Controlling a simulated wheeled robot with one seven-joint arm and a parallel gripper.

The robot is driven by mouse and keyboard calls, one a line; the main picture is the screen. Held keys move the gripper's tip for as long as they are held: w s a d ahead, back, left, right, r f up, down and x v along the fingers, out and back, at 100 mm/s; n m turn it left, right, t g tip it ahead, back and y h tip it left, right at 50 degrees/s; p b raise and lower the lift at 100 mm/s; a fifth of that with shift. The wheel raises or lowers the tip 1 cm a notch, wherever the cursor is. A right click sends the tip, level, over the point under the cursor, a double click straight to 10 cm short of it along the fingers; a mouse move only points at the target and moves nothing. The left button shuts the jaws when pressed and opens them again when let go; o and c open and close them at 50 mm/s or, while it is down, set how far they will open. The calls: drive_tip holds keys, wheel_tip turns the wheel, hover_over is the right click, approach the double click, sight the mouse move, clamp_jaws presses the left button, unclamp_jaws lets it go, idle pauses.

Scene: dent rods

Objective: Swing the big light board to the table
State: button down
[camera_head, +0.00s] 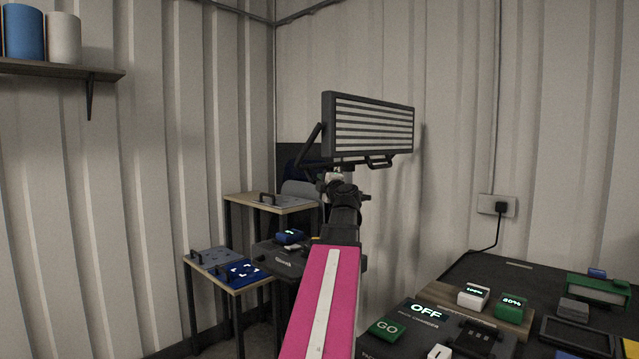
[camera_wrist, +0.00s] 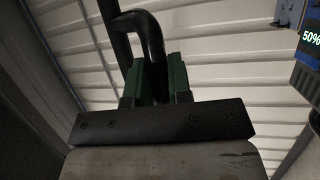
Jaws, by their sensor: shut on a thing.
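The big light board (camera_head: 372,127) is a wide dark-framed panel with pale stripes, standing raised by the corner at the back. My gripper (camera_wrist: 157,82) has green fingers shut on a black bent handle (camera_wrist: 145,28) in the wrist view. In the head view my wrist is just below the left end of the board; my fingertips are hard to make out there. I cannot tell for sure which thing the held handle belongs to.
A dark table (camera_head: 480,272) at the right holds a charger marked OFF and small display boxes. Low stands with a wooden top (camera_head: 290,207) and a blue panel (camera_head: 240,272) are at the left. A shelf (camera_head: 60,70) is on the left wall.

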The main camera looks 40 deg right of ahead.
drive_tip(key=shift+s+d, duration=0.1)
drive_tip(key=c, duration=1.1)
unclamp_jaws()
drive_tip(key=shift+s, duration=0.15)
drive_tip(key=v, duration=1)
drive_tip(key=shift+s, duration=0.3)
drive_tip(key=shift+a, duration=0.25)
